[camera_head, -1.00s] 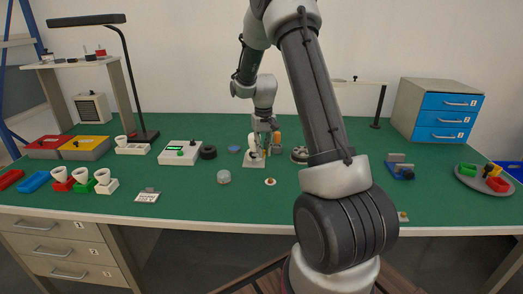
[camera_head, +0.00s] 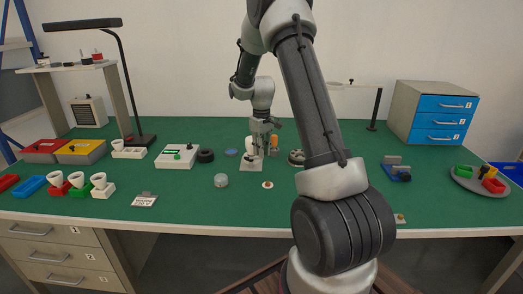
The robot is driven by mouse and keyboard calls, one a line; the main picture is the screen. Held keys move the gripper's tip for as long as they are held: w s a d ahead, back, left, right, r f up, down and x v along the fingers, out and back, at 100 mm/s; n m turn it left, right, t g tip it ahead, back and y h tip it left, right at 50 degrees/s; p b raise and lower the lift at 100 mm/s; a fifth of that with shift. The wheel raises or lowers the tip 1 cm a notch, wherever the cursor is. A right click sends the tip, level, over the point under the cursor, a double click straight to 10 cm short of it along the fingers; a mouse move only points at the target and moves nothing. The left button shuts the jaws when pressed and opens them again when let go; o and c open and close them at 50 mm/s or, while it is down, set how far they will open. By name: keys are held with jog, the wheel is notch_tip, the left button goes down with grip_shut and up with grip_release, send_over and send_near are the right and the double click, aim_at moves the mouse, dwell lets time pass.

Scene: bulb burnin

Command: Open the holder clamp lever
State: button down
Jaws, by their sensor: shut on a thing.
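The holder stands near the middle of the green bench on a pale base plate (camera_head: 250,167), with a white rounded part (camera_head: 249,146) above it. My gripper (camera_head: 260,152) points down at the holder's right side. It is shut on a small part there, which appears to be the clamp lever. The fingers hide most of that part, so its angle cannot be told. An orange thing (camera_head: 274,140) stands just behind and to the right of the gripper.
A black ring (camera_head: 206,155) and a white box with a green display (camera_head: 177,156) stand left of the holder. A clear round dish (camera_head: 221,180) and a small white disc (camera_head: 268,184) lie in front. A grey round part (camera_head: 297,158) lies to the right.

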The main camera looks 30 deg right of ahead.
jog(key=c, duration=1.4)
grip_release()
jog(key=shift+o, duration=0.2)
notch_tip(320, 180, up, 12)
